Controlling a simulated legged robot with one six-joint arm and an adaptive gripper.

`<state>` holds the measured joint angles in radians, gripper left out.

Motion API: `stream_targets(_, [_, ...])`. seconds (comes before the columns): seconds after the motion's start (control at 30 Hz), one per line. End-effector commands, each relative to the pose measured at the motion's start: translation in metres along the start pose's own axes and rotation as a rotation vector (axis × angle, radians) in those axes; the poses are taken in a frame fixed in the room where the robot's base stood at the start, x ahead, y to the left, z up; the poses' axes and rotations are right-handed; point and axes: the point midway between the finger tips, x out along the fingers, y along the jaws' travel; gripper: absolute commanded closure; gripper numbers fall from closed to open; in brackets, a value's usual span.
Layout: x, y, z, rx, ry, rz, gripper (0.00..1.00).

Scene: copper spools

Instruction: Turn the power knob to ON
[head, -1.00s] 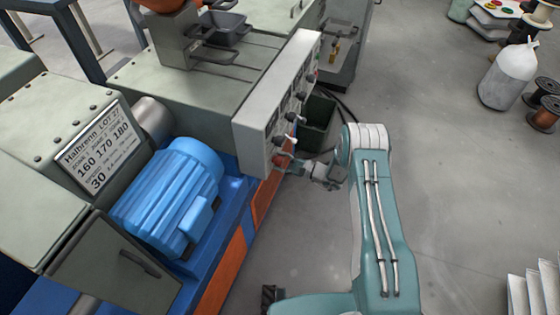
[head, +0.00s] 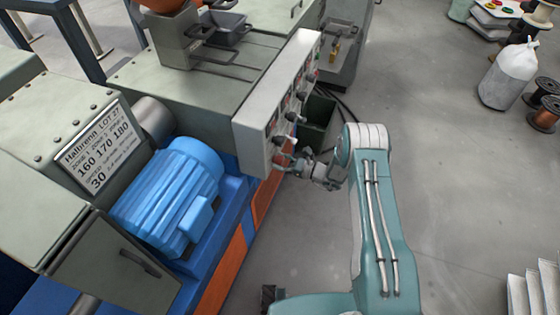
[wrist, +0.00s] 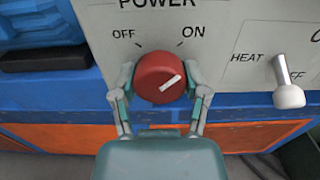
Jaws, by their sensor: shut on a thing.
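The red power knob (wrist: 160,77) is on the grey control panel (wrist: 113,48), under the word POWER in the wrist view. Its white pointer slants up and to the right, toward the ON side and away from the OFF label. My gripper (wrist: 161,82) is shut on the knob, with one finger on its left side and one on its right. In the head view my gripper (head: 283,161) is at the near lower end of the control panel (head: 252,146). The knob itself is hard to make out there.
A HEAT switch with a white-tipped lever (wrist: 288,88) sits just right of the knob. A blue motor (head: 170,195) stands left of the panel. A dark bin (head: 318,122) is behind my gripper.

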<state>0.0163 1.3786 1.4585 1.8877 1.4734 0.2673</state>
Motion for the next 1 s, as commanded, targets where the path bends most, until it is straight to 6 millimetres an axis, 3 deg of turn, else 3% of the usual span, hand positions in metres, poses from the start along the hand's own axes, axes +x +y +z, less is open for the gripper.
stream_targets(0.6, [-0.0002,0.0001,-0.0025,0.040,0.006,-0.003,0.89])
stream_targets(0.63, [-0.0002,0.0000,-0.0024,0.040,0.006,-0.003,0.28])
stream_targets(0.7, [-0.0001,0.0000,-0.0020,0.039,0.005,-0.003,0.07])
stream_targets(1.0, [-0.0003,0.0002,-0.0001,0.037,0.002,-0.002,0.07])
